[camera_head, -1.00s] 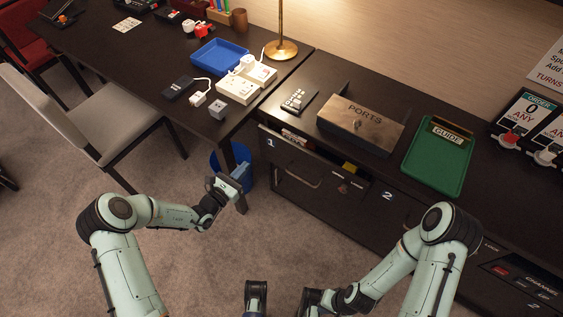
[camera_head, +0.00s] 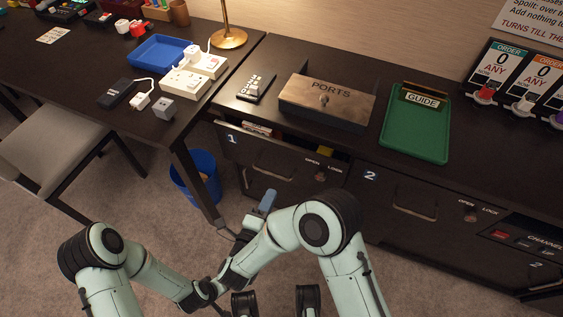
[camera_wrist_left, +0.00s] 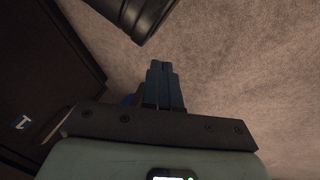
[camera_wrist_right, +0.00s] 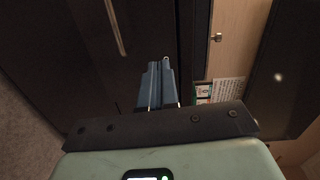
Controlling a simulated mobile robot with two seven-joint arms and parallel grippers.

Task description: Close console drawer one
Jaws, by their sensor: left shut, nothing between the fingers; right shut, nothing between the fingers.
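Console drawer one (camera_head: 231,155), dark with a white "1", stands partly open at the console's left. Its contents show in the gap behind its front. Its bar handle (camera_head: 275,174) is on the front. My right gripper (camera_head: 267,199) is shut and empty, just below and in front of that handle; contact cannot be told. Its blue fingers show in the right wrist view (camera_wrist_right: 160,82), near dark panels. My left gripper (camera_wrist_left: 163,84) is shut and empty in the left wrist view, over carpet, with the "1" panel at left; in the head view I cannot make it out clearly.
Drawer two (camera_head: 400,200) is right of drawer one. The ports box (camera_head: 327,101) and green tray (camera_head: 415,135) stand on the console top. A blue bin (camera_head: 196,178) and table leg are at the left. Carpet is free in front.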

